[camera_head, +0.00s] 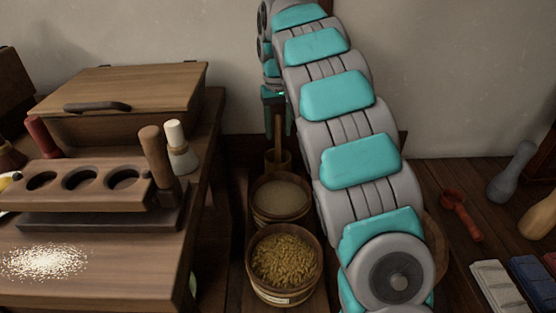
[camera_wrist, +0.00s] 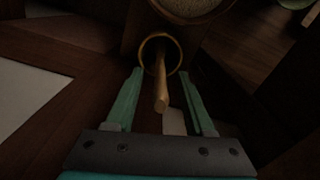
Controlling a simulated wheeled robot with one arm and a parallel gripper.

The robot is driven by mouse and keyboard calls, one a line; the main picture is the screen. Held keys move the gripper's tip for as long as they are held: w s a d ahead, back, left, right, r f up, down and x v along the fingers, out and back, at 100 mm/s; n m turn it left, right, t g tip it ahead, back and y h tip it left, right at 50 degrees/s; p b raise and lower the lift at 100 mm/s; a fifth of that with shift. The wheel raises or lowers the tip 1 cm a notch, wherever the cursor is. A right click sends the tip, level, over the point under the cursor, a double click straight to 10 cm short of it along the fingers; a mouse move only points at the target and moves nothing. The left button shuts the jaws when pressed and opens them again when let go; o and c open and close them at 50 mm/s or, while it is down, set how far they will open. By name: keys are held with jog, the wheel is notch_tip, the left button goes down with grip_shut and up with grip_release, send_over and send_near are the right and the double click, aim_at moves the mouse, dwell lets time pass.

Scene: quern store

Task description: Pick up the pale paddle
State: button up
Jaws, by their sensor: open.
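A pale wooden handle, seemingly the paddle (camera_head: 278,143), stands upright in a small round pot (camera_head: 287,161) behind the two tubs. Its lower end is hidden in the pot. In the wrist view the paddle (camera_wrist: 161,92) rises from the pot's rim (camera_wrist: 145,49) toward the camera. My gripper (camera_head: 278,126) points down over the pot. Its fingers are open, one on each side of the handle, with a gap to both in the wrist view (camera_wrist: 161,76).
A tub of pale meal (camera_head: 281,198) and a tub of grain (camera_head: 284,262) stand in front of the pot. At left are a bench with a holed wooden rack (camera_head: 82,184) and a lidded box (camera_head: 122,87). A red scoop (camera_head: 461,214) lies at right.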

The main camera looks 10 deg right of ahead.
jog(key=shift+f, duration=0.1)
jog(key=shift+c, duration=0.2)
grip_shut()
